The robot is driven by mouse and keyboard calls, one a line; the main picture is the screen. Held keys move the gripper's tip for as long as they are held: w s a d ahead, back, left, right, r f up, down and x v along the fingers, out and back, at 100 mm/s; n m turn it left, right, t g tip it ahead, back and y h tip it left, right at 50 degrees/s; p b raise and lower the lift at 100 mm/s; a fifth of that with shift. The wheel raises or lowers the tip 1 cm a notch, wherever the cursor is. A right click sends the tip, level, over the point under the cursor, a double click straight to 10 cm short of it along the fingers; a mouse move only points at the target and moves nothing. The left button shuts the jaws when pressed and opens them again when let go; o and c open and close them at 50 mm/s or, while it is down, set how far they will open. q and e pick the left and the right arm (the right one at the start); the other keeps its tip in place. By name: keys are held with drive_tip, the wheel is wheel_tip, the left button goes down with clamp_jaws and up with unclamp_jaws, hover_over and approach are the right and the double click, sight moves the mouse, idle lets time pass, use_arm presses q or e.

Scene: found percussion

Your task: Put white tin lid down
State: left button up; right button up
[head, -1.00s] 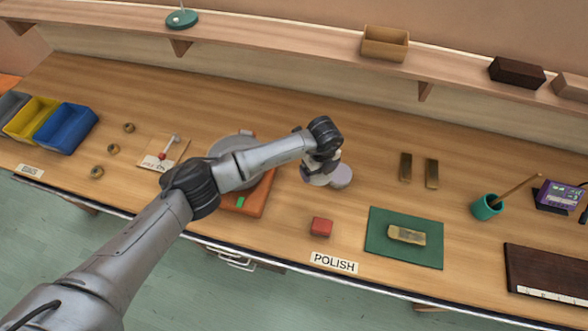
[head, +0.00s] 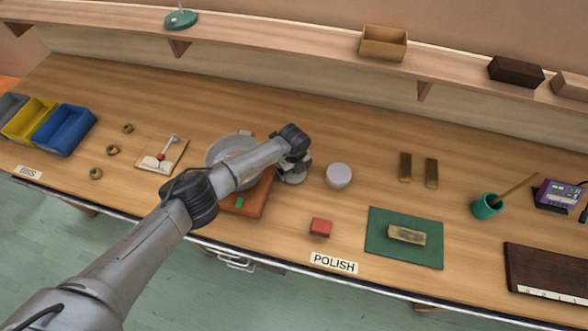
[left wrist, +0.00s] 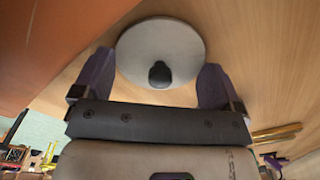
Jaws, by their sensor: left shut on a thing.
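The white tin lid (left wrist: 158,40), a pale round disc with a black knob, sits between the two fingers of my left gripper (left wrist: 155,82) in the left wrist view. My right gripper is not in view.
An orange-brown block (head: 250,203) with a grey round thing (head: 233,150) stands close left of the gripper. A red block (head: 321,227) and a green mat (head: 378,240) lie nearer the front edge. Two brass bars (head: 405,167) lie right of the tin. Bench behind the gripper is clear.

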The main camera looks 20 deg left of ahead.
use_arm(q)
drive_tip(key=shift+f, duration=0.25)
drive_tip(key=o, duration=0.6)
drive_tip(key=shift+r, duration=0.1)
drive_tip(key=shift+r, duration=0.25)
wheel_tip(320, 180, up, 12)
drive_tip(key=shift+f+p, duration=0.25)
drive_tip(key=shift+p, duration=0.15)
